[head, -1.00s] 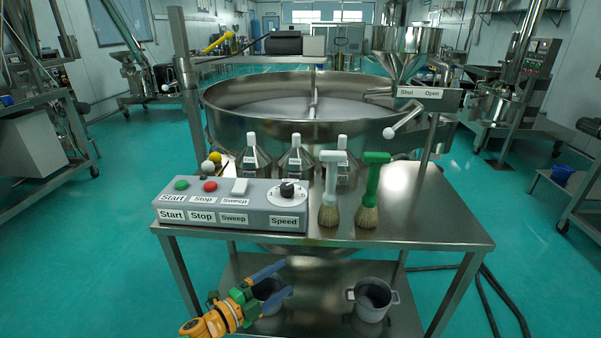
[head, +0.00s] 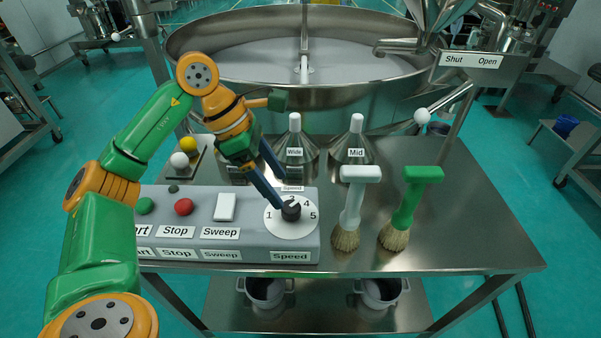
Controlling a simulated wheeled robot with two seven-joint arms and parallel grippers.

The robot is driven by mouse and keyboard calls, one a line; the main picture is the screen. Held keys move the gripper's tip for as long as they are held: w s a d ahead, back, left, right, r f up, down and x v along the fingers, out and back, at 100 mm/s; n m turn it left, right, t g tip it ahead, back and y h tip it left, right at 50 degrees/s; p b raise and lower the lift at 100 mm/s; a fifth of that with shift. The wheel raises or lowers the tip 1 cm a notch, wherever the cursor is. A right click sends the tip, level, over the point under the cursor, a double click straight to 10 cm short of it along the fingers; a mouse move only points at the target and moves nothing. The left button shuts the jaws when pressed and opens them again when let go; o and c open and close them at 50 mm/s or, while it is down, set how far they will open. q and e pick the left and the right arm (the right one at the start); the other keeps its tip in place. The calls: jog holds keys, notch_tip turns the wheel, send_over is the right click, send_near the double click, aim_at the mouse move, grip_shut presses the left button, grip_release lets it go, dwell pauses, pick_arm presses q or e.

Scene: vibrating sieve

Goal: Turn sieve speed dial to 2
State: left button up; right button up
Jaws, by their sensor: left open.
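The speed dial is a black knob (head: 291,210) on a white round scale (head: 280,229) at the right end of the grey control box (head: 307,243). I cannot tell the knob's exact setting. My left gripper (head: 279,187) comes down from the upper left with its blue fingers apart. One fingertip is at the knob's upper left; I cannot tell whether it touches. My right gripper is not in view.
A white-handled brush (head: 352,205) and a green-handled brush (head: 409,205) stand just right of the box. The sweep switch (head: 225,207) and red stop button (head: 184,207) lie left of the dial. Metal funnels (head: 352,148) stand behind. The table's right side (head: 480,225) is clear.

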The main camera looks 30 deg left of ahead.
aim_at(289, 207)
pick_arm(q)
jog(key=shift+a+r, duration=0.1)
jog(key=shift+a, duration=0.3)
jog(key=shift+y, duration=0.3)
jog(key=x, duration=0.6)
jog(key=shift+s+d+p, duration=0.25)
jog(key=shift+d+p, duration=0.05)
jog(key=shift+d, duration=0.2)
jog(key=shift+w+f, duration=0.1)
jog(key=shift+f, duration=0.15)
grip_shut()
